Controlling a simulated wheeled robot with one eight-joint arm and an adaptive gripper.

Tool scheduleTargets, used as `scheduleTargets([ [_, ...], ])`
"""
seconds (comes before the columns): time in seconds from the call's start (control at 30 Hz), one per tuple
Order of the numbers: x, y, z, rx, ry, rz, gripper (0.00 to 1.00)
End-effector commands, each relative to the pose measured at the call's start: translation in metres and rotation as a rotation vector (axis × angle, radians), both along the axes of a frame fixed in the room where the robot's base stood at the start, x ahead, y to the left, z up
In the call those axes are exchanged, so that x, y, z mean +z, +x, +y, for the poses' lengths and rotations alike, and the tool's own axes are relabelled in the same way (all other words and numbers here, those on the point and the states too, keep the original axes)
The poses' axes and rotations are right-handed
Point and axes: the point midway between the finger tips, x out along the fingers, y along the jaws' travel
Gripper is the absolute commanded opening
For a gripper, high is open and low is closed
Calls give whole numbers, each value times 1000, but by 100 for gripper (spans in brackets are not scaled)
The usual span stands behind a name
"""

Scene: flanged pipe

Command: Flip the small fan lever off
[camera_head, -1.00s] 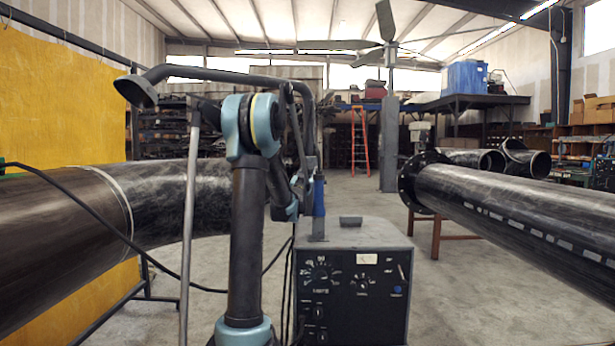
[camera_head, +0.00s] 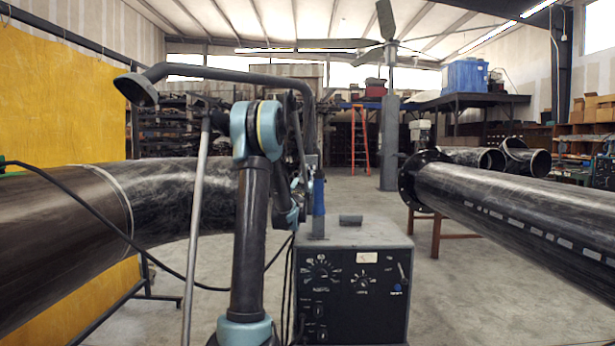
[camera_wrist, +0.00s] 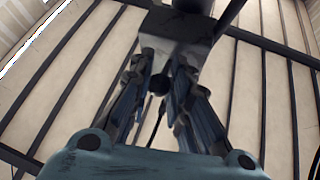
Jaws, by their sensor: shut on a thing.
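A dark control box (camera_head: 330,297) stands on the floor at centre in the head view. Its front panel has dials, and a small pale lever (camera_head: 402,272) tilts at its upper right, above a blue knob (camera_head: 397,287). The lever's label is too small to read. In the wrist view my gripper (camera_wrist: 175,60) points towards the ceiling, its fingers shut on a grey block-like piece (camera_wrist: 207,42); I cannot tell what this belongs to. In the head view the gripper is mostly hidden behind my arm, left of and above the box, well apart from the lever.
A grey pole (camera_head: 196,215) stands left of my arm. A bent pipe with a hood (camera_head: 136,90) passes overhead. Large black pipes flank the box, one at left (camera_head: 60,225) and one at right (camera_head: 520,210). A black cable crosses the left side. Floor right of the box is clear.

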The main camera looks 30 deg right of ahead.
Motion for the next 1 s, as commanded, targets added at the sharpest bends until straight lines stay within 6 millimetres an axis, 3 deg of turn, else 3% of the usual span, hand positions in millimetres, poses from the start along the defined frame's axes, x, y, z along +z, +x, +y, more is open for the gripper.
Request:
scheduleTargets([
  [0.1,0,-1,0,0,1,-1,0],
  [0.13,0,-1,0,0,1,-1,24],
  [0.2,0,-1,0,0,1,-1,38],
  [0.67,-4,-4,5,1,1,0,38],
  [1.0,-35,-37,45,2,1,1,38],
])
